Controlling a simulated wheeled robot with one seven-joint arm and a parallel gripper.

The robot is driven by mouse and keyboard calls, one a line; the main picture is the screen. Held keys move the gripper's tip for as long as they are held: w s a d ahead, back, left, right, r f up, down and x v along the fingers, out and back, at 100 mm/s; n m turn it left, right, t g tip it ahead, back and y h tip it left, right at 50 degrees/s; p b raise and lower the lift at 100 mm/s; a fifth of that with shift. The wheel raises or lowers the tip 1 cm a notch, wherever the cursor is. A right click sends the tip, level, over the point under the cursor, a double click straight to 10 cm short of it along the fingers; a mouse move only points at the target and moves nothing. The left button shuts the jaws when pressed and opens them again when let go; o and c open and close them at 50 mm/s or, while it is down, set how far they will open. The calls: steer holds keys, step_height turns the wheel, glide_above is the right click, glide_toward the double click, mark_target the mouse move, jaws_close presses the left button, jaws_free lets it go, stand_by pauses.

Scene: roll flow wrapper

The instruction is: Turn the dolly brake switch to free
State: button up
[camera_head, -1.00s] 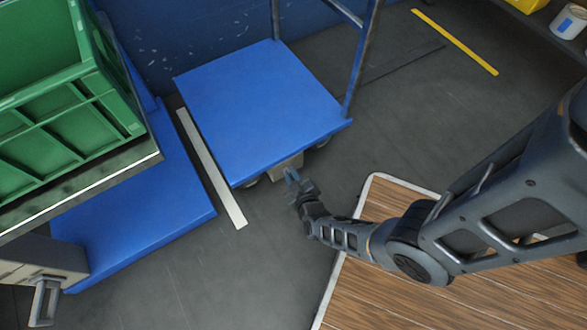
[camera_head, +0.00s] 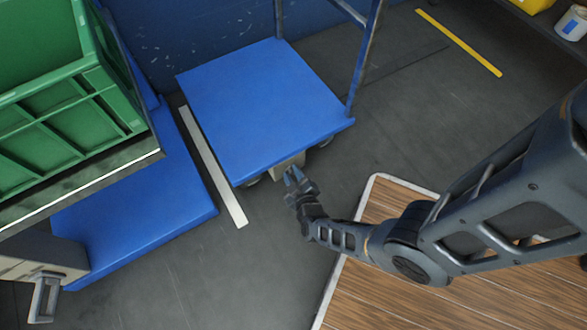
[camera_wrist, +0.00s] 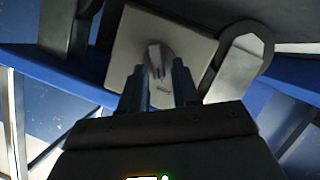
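The blue dolly (camera_head: 262,100) stands against the blue wall, with a beige switch box (camera_head: 287,162) under its front edge. In the wrist view the box's square plate (camera_wrist: 122,52) faces me. A small grey brake switch knob (camera_wrist: 156,58) sits near its middle. My gripper (camera_head: 292,176) is in front of the box. In the wrist view its two fingers (camera_wrist: 160,76) are apart, with the knob just beyond and between their tips. I cannot tell whether they touch it. In the head view the knob is hidden.
A second blue platform (camera_head: 150,190) and a green crate (camera_head: 70,125) are at the left. A white floor strip (camera_head: 212,168) runs beside the dolly. A wooden-topped surface (camera_head: 375,295) lies below my arm. Grey floor is clear at bottom centre.

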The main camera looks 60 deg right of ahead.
steer(key=shift+o, duration=0.6)
steer(key=shift+s, duration=0.15)
steer(key=p+v, duration=0.2)
steer(key=v, duration=0.5)
steer(key=shift+s+a+p, duration=0.15)
steer(key=shift+a+p, duration=0.1)
steer(key=shift+p, duration=0.05)
steer(key=shift+r, duration=0.1)
